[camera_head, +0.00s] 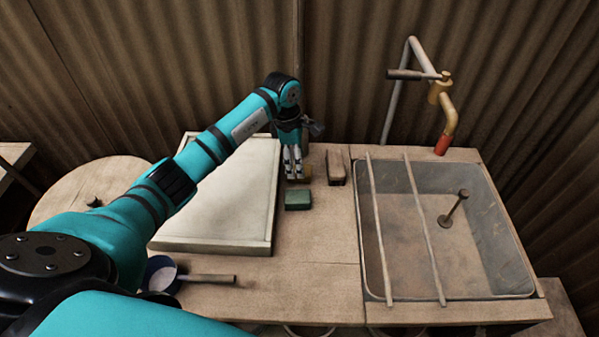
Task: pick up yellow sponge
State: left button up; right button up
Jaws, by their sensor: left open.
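A small yellowish-tan block (307,174), which looks like the yellow sponge, sits on the wooden counter and is partly hidden by my left gripper. My left gripper (292,176) points down at it from above, with its fingers open. The fingertips are beside or over the left part of the block; I cannot tell whether they touch it. My right gripper is not in view.
A green sponge (298,199) lies just in front and a brown block (335,167) to the right. A pale board (215,238) is at left. The sink (480,280) with two bars is at right, below a tap (448,120). A blue pan (160,272) is in front.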

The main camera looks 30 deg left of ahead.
pick_arm(q)
jog(key=f, duration=0.5)
jog(key=shift+w+d+p, duration=0.15)
jog(key=shift+d+p, duration=0.1)
jog(key=shift+p, duration=0.15)
jog(key=shift+r, duration=0.1)
jog(key=c, duration=1)
jog(key=shift+r+b, duration=0.55)
jog(key=shift+r, duration=4.45)
jog(key=shift+c, duration=0.2)
jog(key=shift+o, duration=1)
jog(key=shift+c, duration=1.4)
